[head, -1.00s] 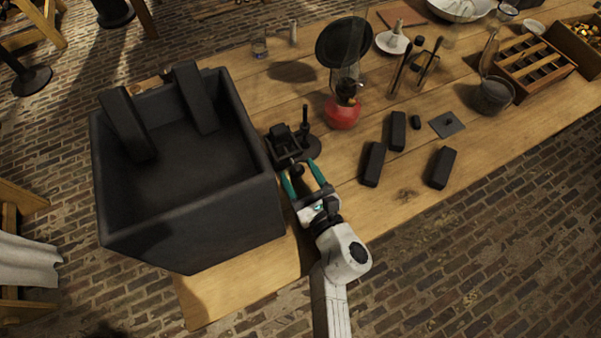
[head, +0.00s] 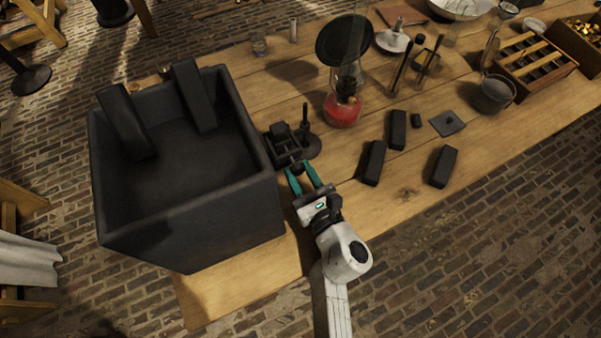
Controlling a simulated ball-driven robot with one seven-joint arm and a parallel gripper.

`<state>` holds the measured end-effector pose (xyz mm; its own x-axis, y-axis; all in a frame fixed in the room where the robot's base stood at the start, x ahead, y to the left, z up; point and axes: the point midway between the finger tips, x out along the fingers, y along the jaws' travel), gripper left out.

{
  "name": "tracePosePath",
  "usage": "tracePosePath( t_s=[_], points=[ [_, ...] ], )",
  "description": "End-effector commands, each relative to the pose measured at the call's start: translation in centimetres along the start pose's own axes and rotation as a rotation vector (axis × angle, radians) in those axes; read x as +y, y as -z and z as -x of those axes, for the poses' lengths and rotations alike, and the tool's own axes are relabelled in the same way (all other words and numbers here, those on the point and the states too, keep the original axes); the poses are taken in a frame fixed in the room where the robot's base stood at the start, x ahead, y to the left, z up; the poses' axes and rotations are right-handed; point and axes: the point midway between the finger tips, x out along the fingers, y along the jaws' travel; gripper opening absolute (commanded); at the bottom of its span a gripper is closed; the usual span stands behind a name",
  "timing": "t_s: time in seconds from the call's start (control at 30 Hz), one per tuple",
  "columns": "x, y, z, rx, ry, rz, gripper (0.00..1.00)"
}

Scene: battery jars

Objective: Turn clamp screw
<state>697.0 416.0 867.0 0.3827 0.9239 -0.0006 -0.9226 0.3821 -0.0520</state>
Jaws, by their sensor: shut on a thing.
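The dark clamp (head: 284,145) stands on the wooden table, just right of the big dark box. It has a small upright post on a round base at its right side. The clamp screw's dark knob (head: 297,168) sticks out toward me at the clamp's near end. My gripper (head: 301,170), with two teal fingers, reaches up from the near table edge and is shut on the knob. The fingers partly cover the knob, and the screw's thread is too small to make out.
The large open dark box (head: 185,215) stands close on the left with two dark blocks leaning inside. A red-based lamp (head: 342,108) stands behind right. Several dark blocks (head: 373,163) and a flat square plate (head: 447,123) lie to the right. The table's near edge is bare.

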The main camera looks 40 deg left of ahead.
Motion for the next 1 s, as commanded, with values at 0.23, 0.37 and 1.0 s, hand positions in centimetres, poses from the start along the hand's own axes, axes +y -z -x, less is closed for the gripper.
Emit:
tracePosePath(
  t_s=[0.23, 0.37, 1.0],
  points=[
    [0.0, 0.0, 0.04, -0.001, 0.001, -0.062, 0.06],
    [0.03, 0.0, 0.04, -0.001, 0.0, -0.062, 0.06],
    [0.02, 0.07, 0.22, 0.0, 0.0, -0.059, 0.62]
  ],
)
